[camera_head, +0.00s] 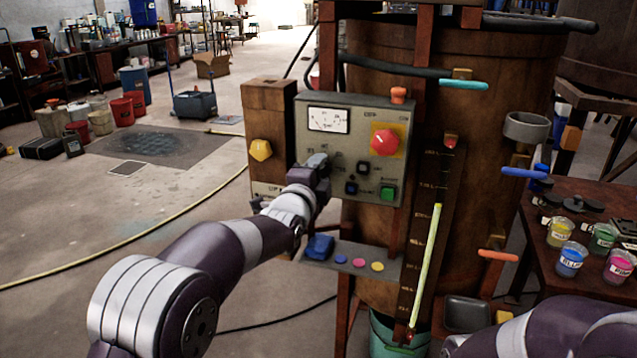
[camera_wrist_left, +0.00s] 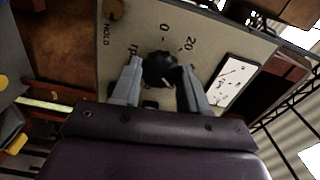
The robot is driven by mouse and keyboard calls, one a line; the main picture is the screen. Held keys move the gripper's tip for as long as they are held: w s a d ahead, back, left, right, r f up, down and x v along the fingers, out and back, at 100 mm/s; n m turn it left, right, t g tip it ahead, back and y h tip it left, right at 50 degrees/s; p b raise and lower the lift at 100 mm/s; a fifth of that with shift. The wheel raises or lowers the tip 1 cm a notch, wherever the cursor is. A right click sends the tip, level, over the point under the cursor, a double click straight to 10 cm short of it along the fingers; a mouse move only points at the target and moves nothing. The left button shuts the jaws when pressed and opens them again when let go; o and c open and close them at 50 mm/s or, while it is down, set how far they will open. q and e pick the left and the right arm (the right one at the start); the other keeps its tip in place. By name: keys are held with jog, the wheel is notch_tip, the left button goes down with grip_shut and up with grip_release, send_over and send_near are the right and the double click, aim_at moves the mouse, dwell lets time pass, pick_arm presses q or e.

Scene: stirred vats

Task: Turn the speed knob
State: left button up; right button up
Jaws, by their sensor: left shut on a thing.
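The speed knob (camera_wrist_left: 158,68) is a black dial on the grey control panel (camera_head: 353,105). Markings "0", "20" and part of "rpm" show near it in the left wrist view. My left gripper (camera_head: 318,172) reaches the panel's lower left. In the left wrist view my left gripper (camera_wrist_left: 160,78) has a finger on each side of the knob and is shut on it. The gripper hides the knob in the head view. My right arm shows only at the bottom right corner, and its gripper is out of view.
The panel also has a gauge (camera_head: 328,119), a red button (camera_head: 384,141) and a green button (camera_head: 387,191). A yellow knob (camera_head: 260,150) sits to the left. A brown vat (camera_head: 470,95) stands behind. Labelled jars (camera_head: 571,260) stand at right. The left floor is fairly open.

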pick_arm(q)
jog(key=shift+f+m+b, duration=0.1)
jog(key=shift+m+b, duration=0.4)
jog(key=shift+m, duration=0.3)
jog(key=o, duration=1.1)
jog(key=shift+c, duration=0.2)
jog(key=shift+s, duration=0.1)
jog(key=b+v, duration=0.1)
jog(key=v, duration=1.1)
jog(key=shift+s+b, duration=0.25)
jog(key=shift+b, duration=0.1)
jog(key=shift+a, duration=0.1)
